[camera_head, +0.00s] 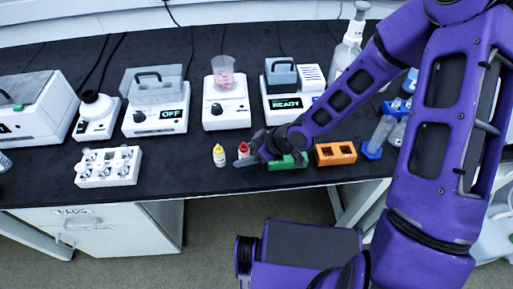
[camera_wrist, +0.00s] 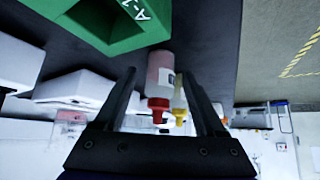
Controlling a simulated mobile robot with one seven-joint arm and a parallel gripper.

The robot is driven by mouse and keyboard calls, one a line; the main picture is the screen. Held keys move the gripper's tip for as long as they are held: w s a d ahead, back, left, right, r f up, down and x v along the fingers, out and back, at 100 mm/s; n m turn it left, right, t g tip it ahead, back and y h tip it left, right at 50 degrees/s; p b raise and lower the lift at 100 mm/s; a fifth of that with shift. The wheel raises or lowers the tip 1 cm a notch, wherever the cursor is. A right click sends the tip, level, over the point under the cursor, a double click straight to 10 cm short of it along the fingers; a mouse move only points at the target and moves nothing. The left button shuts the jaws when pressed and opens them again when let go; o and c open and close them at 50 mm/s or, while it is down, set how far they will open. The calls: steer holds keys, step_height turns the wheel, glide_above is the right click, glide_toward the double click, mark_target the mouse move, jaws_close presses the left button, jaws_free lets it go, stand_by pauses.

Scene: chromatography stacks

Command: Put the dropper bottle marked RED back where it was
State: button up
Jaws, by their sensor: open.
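The red-capped dropper bottle (camera_head: 243,149) stands upright on the black bench, beside the green rack. In the wrist view the red-capped bottle (camera_wrist: 160,78) appears between my open fingers, with gaps at its sides; a small label shows, but I cannot read it. My gripper (camera_head: 247,160) is low over the bench at this bottle, and its fingers (camera_wrist: 163,90) show apart in the wrist view. The green rack (camera_head: 287,163) is just right of the bottle; in the wrist view the rack (camera_wrist: 110,35) bears an "A-1" mark and an open, dark well.
A yellow-capped bottle (camera_head: 219,156) stands close left of the red-capped one. An orange rack (camera_head: 335,153) is right of the green rack. A white vial rack (camera_head: 108,167) stands at left, and several devices line the back. The bench's front edge is close.

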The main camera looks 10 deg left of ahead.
steer(key=p+v, duration=0.5)
steer(key=v, duration=0.7)
steer(key=shift+p, duration=0.3)
steer(key=shift+f, duration=0.1)
